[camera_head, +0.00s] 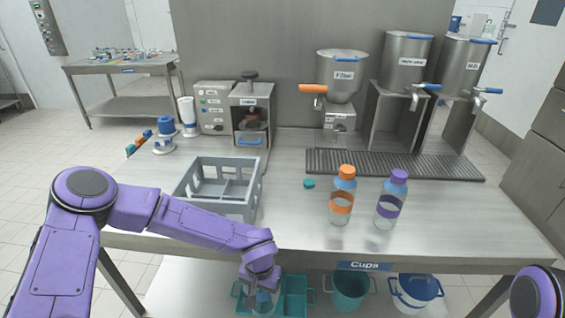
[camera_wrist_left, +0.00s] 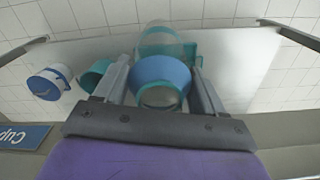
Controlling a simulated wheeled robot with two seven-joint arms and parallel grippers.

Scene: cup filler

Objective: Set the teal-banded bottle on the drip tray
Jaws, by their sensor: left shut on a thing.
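My left gripper (camera_head: 262,282) reaches down past the table's front edge, over the lower shelf. In the left wrist view its two fingers (camera_wrist_left: 158,88) are shut on the teal-banded bottle (camera_wrist_left: 160,70), which has a blue shoulder, an open mouth facing the camera and teal beyond. In the head view the bottle (camera_head: 262,302) shows only partly below the jaws. The drip tray (camera_head: 395,165), a dark slatted grate, lies at the back right of the table with its top clear. Of my right arm only a purple link shows; its gripper is out of view.
An orange-banded bottle (camera_head: 342,195) and a purple-banded bottle (camera_head: 391,200) stand before the tray. A teal cap (camera_head: 309,184) lies beside them. A grey crate (camera_head: 186,192) stands left. Below are a teal bin (camera_head: 296,292), teal bucket (camera_head: 350,292) and white bucket (camera_head: 413,294).

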